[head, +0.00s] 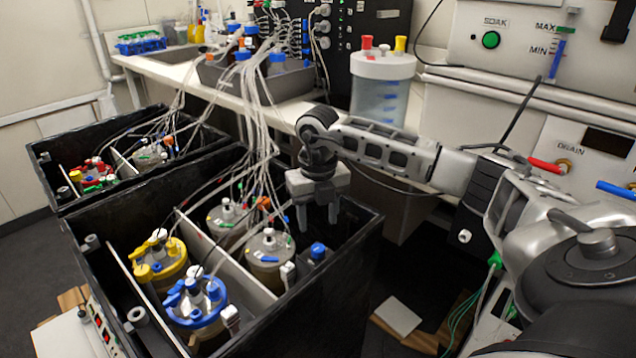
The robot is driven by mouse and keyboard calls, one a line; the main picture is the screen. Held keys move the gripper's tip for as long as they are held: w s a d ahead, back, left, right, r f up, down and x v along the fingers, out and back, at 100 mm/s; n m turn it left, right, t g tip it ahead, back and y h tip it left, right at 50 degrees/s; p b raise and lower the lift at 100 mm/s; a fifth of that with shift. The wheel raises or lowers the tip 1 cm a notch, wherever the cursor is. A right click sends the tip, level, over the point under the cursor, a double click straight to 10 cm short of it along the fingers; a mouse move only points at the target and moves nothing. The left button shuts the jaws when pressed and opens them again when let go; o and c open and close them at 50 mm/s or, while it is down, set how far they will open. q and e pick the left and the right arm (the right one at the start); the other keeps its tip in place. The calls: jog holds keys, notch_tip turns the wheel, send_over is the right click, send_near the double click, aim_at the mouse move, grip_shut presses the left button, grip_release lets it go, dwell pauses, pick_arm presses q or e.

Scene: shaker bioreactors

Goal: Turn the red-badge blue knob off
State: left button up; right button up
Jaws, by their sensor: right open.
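My right gripper (318,216) points down over the right part of the front black box (340,280). Its two fingers are apart with nothing between them. A blue knob or cap (318,250) on a dark body stands in that box just below the fingertips, apart from them as far as I can tell. Other blue parts are a blue-lidded vessel (196,303) in the same box and a blue handle (616,190) at the far right edge. I cannot make out a red badge on any of them. My left gripper is out of view.
The front box also holds a yellow-lidded vessel (158,258) and grey-lidded vessels (268,246), with many thin tubes (262,130) rising to the bench. A second black box (75,200) stands behind left.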

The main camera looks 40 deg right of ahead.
notch_tip(320, 180, up, 8)
jog(key=shift+r, duration=0.25)
dwell(0.5)
